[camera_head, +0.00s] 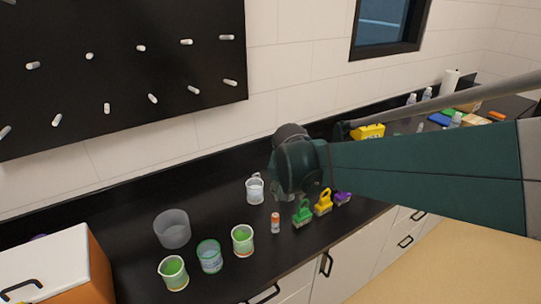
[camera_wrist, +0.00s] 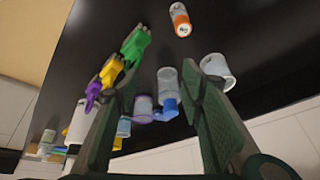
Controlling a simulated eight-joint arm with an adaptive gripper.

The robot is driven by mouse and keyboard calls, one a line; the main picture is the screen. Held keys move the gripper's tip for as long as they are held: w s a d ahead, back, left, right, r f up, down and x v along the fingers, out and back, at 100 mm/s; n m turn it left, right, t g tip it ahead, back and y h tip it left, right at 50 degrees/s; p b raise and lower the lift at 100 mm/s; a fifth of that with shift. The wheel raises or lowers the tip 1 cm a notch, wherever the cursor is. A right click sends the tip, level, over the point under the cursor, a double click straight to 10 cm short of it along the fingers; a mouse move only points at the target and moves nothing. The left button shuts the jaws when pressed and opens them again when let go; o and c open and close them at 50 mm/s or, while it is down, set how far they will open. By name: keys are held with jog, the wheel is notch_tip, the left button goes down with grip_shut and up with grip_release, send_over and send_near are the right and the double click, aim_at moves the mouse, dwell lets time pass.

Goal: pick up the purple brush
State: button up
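The purple brush (camera_head: 343,197) stands on the black counter near its front edge, at the right end of a row of brushes. In the wrist view the purple brush (camera_wrist: 93,93) is at the left, outside the left finger and not between the fingers. My gripper (camera_wrist: 160,75) is open, with its two fingers wide apart and nothing held between them. In the head view my arm's dark green wrist is above the counter, left of the purple brush, and the fingers are mostly hidden.
A yellow brush (camera_head: 323,204) and a green brush (camera_head: 303,213) stand close beside the purple one. Beakers with green contents (camera_head: 242,240) stand at the front left. Bare counter lies around the mug.

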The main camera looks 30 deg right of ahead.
jog(key=d+f+m+g+p, duration=0.1)
jog(key=d+m+p, duration=0.1)
jog(key=d, duration=0.6)
jog(key=d+f+m+g+p, duration=0.1)
jog(key=d+m+p, duration=0.2)
jog(key=d, duration=0.5)
jog(key=d+f+m+g+h+p, duration=0.1)
jog(key=d+m+p, duration=0.2)
jog(key=d, duration=0.5)
jog(key=shift+s+f+g, duration=0.35)
jog(key=shift+f+g, duration=0.05)
jog(key=shift+s+d+f+m, duration=0.1)
jog(key=shift+d+f+m, duration=0.05)
jog(key=shift+d+m, duration=0.15)
jog(key=shift+f, duration=0.15)
jog(key=shift+x, duration=1.1)
jog(key=shift+f, duration=0.1)
jog(key=shift+x, duration=2.55)
jog(key=shift+c, duration=0.7)
